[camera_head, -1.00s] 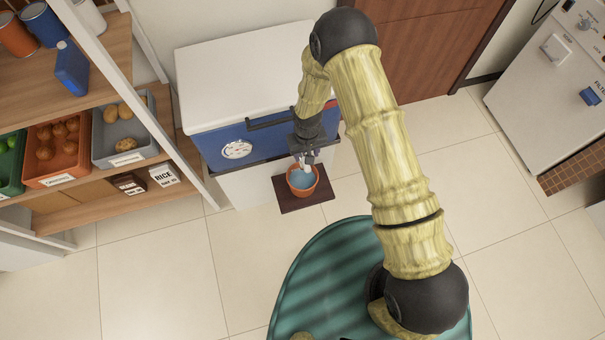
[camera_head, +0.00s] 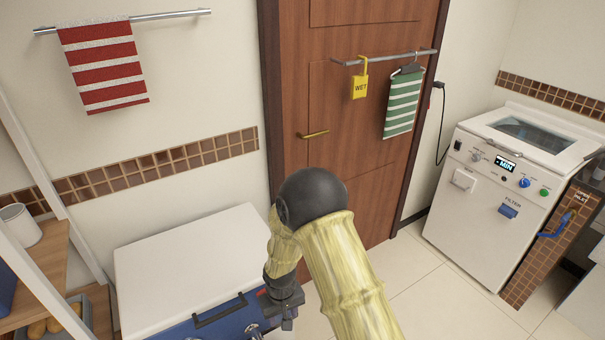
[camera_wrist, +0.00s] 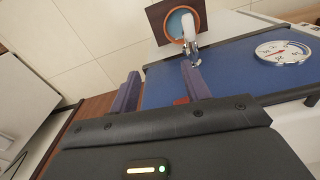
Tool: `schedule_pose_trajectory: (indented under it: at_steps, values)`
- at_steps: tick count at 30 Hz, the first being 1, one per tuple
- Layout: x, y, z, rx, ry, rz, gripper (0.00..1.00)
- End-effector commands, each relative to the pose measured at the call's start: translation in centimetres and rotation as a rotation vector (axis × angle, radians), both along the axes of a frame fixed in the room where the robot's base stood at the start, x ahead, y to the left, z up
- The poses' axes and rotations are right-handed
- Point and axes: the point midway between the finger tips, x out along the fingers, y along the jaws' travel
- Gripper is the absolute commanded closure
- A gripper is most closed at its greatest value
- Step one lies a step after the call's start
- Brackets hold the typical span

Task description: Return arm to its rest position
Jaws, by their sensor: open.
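My gripper (camera_wrist: 160,88) is open and empty in the wrist view, its two purple fingers apart. In the head view my gripper (camera_head: 288,318) is low in the picture, beside the right end of the white-topped blue grill (camera_head: 195,265). The wrist view shows the grill's blue front (camera_wrist: 225,72) with a round gauge (camera_wrist: 284,52). An orange-rimmed pot (camera_wrist: 173,20) sits on a dark mat (camera_wrist: 157,14), apart from my fingers. A white and metal spout (camera_wrist: 188,28) overlaps the pot in this view.
A brown door (camera_head: 370,130) with a rail holding a yellow tag (camera_head: 360,87) and a green striped towel (camera_head: 403,103) stands behind my arm. A white machine (camera_head: 490,200) is at the right. Shelves (camera_head: 40,260) are at the left. Tiled floor (camera_head: 440,305) is clear between.

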Motion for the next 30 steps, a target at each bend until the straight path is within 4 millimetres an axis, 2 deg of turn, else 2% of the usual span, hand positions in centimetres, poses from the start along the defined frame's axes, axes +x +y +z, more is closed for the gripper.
schedule_pose_trajectory:
  at_steps: [1,7,15,24,27,30]
  values:
    - [0.3,-1.5,2.2,0.004,-0.014,-0.029,0.53]
    - [0.0,-6.8,8.8,0.012,-0.053,-0.123,0.53]
    - [-3.1,-13.6,16.2,0.025,-0.104,-0.251,0.53]
    - [-9.0,-19.5,22.0,0.045,-0.161,-0.393,0.53]
    - [-10.6,-20.4,22.8,0.051,-0.172,-0.423,0.53]
    - [-11.4,-20.8,23.2,0.053,-0.175,-0.436,0.53]
